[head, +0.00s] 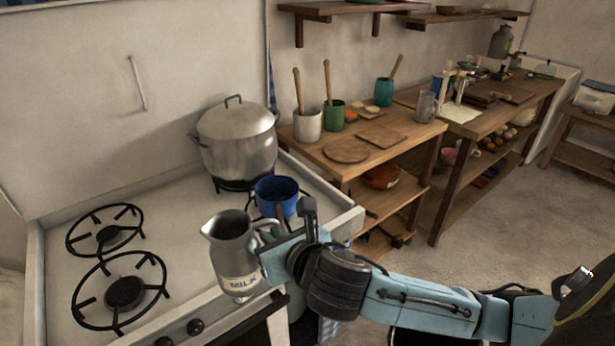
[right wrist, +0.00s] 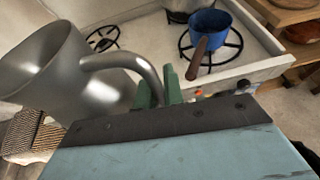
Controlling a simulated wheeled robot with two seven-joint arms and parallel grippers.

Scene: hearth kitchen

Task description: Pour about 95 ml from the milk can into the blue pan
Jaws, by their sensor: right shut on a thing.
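The grey metal milk can (head: 232,255), with a MILK label, is held in front of the stove's front edge, roughly upright. My right gripper (head: 268,240) is shut on its handle. The right wrist view shows the can (right wrist: 75,80) at the left, its curved handle running to the green fingers (right wrist: 160,92). The blue pan (head: 277,194) sits on the right front burner, behind and to the right of the can. In the right wrist view the pan (right wrist: 208,28) shows its brown handle pointing toward me. The milk level inside the can cannot be seen. My left gripper is not in view.
A large lidded pot (head: 237,140) stands on the back right burner, close behind the pan. The two left burners (head: 122,292) are empty. A wooden side table (head: 395,153) with utensil cups and boards stands right of the stove.

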